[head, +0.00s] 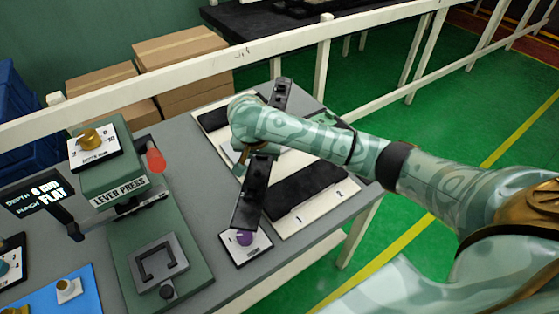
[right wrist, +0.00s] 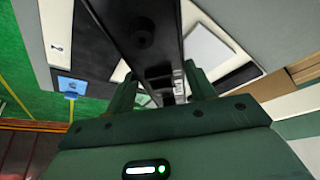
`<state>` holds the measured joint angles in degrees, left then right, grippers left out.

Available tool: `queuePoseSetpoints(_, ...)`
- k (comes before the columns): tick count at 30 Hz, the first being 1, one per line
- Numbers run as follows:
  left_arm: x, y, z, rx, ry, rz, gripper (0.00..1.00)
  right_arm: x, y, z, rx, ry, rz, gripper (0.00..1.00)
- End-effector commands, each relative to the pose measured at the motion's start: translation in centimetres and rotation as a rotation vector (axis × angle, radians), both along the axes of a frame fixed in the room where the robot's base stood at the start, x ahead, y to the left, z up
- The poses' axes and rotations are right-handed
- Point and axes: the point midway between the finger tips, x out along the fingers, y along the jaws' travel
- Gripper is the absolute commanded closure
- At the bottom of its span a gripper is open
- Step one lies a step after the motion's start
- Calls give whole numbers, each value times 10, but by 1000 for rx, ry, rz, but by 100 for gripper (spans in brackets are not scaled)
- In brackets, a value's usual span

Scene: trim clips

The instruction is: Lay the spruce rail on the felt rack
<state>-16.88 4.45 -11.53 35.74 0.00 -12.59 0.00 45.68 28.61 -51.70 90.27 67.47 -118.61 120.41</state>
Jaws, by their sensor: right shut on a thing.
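A long dark, nearly black rail (head: 250,195), which I take as the spruce rail, is held by my right gripper (head: 247,152). It runs from the far side toward the purple knob, above the bench. In the right wrist view the rail (right wrist: 143,38) passes between the two green fingers (right wrist: 160,92), which are shut on it. Below is a white board with black pads and the marks 1 and 2, apparently the felt rack (head: 290,222); my arm and the rail hide part of it. I cannot tell the rail's exact height above it. My left gripper is not in view.
A green lever press (head: 115,185) with a red-tipped handle stands left of the rack. A plate with a purple knob (head: 245,240) lies near the rail's near end. A white railing (head: 200,68) and cardboard boxes (head: 180,48) are behind the bench.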

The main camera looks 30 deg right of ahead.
Motion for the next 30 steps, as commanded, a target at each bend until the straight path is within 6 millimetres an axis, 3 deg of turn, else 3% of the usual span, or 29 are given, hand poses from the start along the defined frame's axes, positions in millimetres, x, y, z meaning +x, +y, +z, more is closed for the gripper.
queuePoseSetpoints(1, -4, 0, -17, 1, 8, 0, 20, 6, -15, -15, -3, 0, -5, 78)
queuePoseSetpoints(4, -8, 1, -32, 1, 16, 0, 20, 13, -34, -33, -1, 2, -2, 78)
queuePoseSetpoints(13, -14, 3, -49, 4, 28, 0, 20, 22, -57, -57, 0, -1, 1, 78)
queuePoseSetpoints(17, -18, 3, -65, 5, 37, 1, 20, 28, -72, -79, 0, 0, -1, 78)
queuePoseSetpoints(21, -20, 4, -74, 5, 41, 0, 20, 27, -69, -99, 0, -1, 4, 78)
queuePoseSetpoints(30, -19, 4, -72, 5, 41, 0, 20, 27, -69, -100, 1, -3, 4, 78)
